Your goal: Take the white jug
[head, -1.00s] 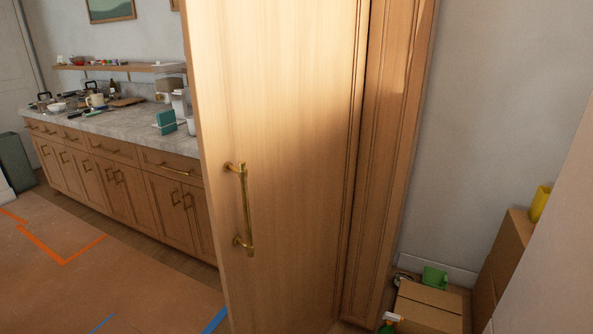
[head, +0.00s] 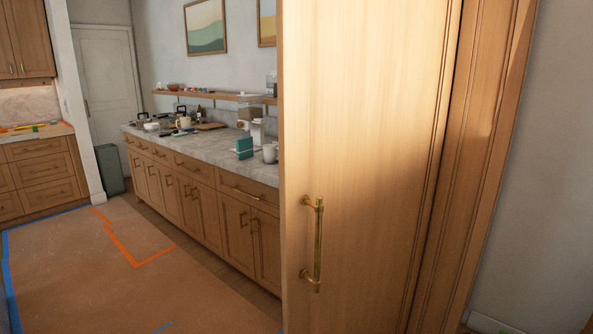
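Several pale vessels stand on the grey stone counter (head: 205,149) along the back wall. A cream mug-like vessel (head: 183,123) is among the clutter at its far end. A white cup or jug (head: 270,153) stands at its near end, close to the tall wooden door panel. A white upright item (head: 257,132) is behind it. They are too small to tell which is the white jug. Neither of my grippers is in view.
A tall wooden door panel (head: 360,130) with a brass handle (head: 318,245) fills the right middle and hides the counter's near end. A teal box (head: 244,148) stands on the counter. Brown floor covering (head: 90,270) with orange and blue tape lies open at left.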

